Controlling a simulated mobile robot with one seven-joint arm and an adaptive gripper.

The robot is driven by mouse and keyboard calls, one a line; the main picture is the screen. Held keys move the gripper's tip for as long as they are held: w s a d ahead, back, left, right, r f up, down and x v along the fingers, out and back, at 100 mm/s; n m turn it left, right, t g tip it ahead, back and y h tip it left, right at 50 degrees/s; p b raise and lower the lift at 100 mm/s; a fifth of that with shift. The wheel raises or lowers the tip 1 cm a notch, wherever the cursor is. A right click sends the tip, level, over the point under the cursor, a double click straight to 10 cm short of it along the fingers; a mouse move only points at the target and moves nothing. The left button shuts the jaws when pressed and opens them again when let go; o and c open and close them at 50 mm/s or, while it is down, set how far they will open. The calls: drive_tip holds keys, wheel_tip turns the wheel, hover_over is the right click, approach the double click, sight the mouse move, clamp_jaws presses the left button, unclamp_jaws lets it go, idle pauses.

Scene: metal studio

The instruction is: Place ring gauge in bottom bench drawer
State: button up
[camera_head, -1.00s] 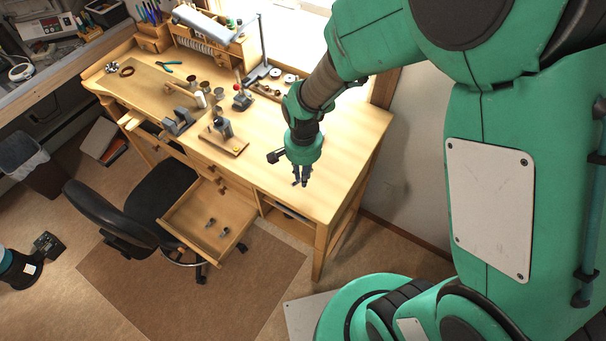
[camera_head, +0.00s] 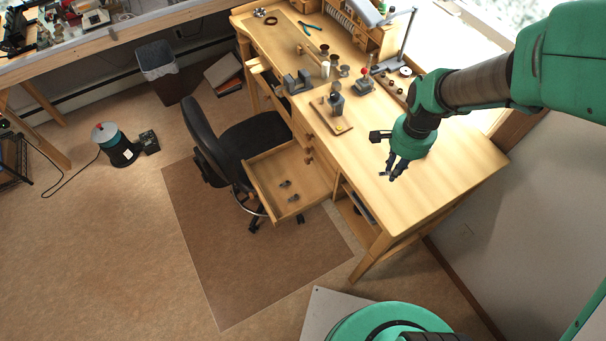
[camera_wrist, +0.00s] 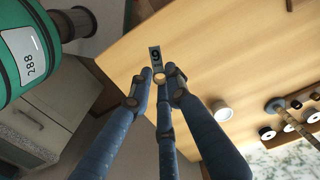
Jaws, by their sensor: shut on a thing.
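My gripper (camera_head: 390,175) is above the right part of the workbench top (camera_head: 455,165). In the wrist view my gripper (camera_wrist: 160,76) is closed on a small dark plate (camera_wrist: 156,58) marked with a pale figure, probably the ring gauge. Much of the held thing is hidden by the fingers, and it is too small to make out in the head view. An open wooden drawer (camera_head: 262,172) juts from the bench front, left of and lower than my gripper. Two small grey items lie inside it.
A black office chair (camera_head: 205,140) stands left of the open drawer. A small vise-like tool (camera_head: 335,108) on a wooden base, a lamp (camera_head: 400,45) and small cups stand on the bench. The bench's right end is clear. A waste bin (camera_head: 158,66) is further left.

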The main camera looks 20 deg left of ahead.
drive_tip(key=w+a+n+b, duration=0.2)
drive_tip(key=a+b, duration=0.2)
drive_tip(key=a, duration=1.3)
drive_tip(key=w+a+n+b, duration=0.2)
drive_tip(key=a+b, duration=0.1)
drive_tip(key=a, duration=1.3)
wheel_tip(320, 180, down, 38)
drive_tip(key=shift+a+f, duration=0.1)
drive_tip(key=shift+f, duration=0.1)
drive_tip(key=b, duration=0.3)
hover_over(279, 171)
drive_tip(key=shift+s+f, duration=0.4)
drive_tip(key=shift+f, duration=0.4)
drive_tip(key=shift+w+a, duration=0.15)
drive_tip(key=shift+w, duration=0.2)
drive_tip(key=shift+f+b, duration=0.3)
drive_tip(key=shift+f, duration=1.4)
